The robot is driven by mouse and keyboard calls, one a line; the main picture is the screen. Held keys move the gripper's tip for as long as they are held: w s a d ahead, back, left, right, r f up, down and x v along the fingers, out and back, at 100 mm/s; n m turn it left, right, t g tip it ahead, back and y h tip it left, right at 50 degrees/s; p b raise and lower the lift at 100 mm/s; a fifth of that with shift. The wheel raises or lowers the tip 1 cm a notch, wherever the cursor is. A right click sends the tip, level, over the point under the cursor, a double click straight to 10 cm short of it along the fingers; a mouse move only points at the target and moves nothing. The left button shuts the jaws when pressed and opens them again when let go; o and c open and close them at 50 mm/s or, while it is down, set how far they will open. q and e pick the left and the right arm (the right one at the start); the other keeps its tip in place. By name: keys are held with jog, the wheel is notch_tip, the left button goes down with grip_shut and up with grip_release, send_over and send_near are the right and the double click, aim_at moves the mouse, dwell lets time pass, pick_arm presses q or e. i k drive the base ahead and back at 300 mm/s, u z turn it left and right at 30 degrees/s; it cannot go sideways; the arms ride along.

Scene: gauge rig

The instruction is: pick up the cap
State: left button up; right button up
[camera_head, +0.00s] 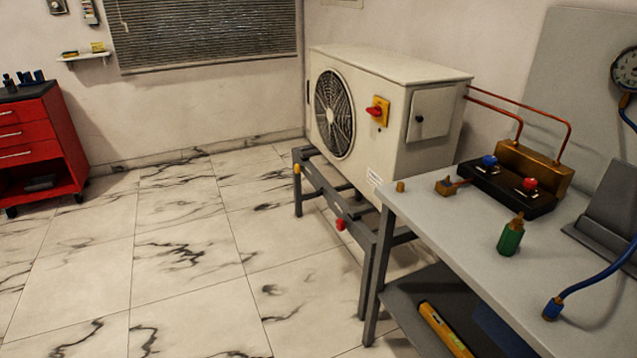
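A small brass cylinder (400,187), which looks like the cap, stands near the far left corner of the grey workbench (440,240). It stands apart from the brass fitting (446,186) to its right. Neither of my grippers shows in the head view.
A green bottle (510,238), a black valve block (508,190) with blue and red knobs, and a blue hose end (552,308) are on the bench. The outdoor unit (400,100) stands behind. A yellow level (443,328) lies on the lower shelf. Floor at left is clear.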

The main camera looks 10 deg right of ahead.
aim_at(400, 185)
jog(key=u, duration=0.95)
jog(key=i, duration=1.9)
jog(key=z, duration=2.05)
